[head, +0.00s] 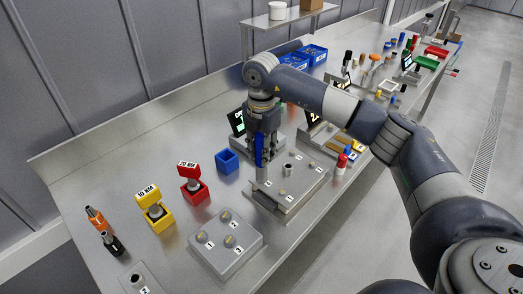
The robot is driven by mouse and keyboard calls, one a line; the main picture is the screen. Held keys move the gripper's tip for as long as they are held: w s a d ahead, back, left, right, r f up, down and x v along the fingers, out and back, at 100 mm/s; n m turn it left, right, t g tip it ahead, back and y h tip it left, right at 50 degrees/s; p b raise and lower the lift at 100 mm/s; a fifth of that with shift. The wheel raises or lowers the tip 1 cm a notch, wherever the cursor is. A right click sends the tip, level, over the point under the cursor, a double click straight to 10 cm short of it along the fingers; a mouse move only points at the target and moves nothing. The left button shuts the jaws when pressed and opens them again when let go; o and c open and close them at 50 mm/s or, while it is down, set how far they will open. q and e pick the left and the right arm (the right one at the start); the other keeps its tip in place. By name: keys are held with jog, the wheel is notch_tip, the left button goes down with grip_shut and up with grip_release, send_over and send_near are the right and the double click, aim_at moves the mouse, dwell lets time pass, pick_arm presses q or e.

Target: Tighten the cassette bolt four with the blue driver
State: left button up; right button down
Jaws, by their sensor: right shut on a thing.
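My right gripper (264,130) points downward and is shut on the blue driver (259,150). Only part of the driver's blue body shows between the fingers. Its lower end is over the near-left part of the metal cassette plate (293,200), which carries numbered marks and a short round post in the middle. The bolt under the driver is hidden, and I cannot tell whether the tip touches it. The blue holder (227,162) stands to the left of the cassette and looks empty. My left gripper is out of view.
A red 20 NM driver stand (193,187) and a yellow 10 NM stand (156,217) stand to the left. A grey plate (226,262) with numbered bolts lies in front. Small dark displays stand behind the cassette. Blue bins (294,61) and many small parts fill the far bench.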

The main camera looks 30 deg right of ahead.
aim_at(261, 134)
jog(key=shift+r, duration=0.1)
jog(key=shift+r+p, duration=1.65)
jog(key=shift+r, duration=0.85)
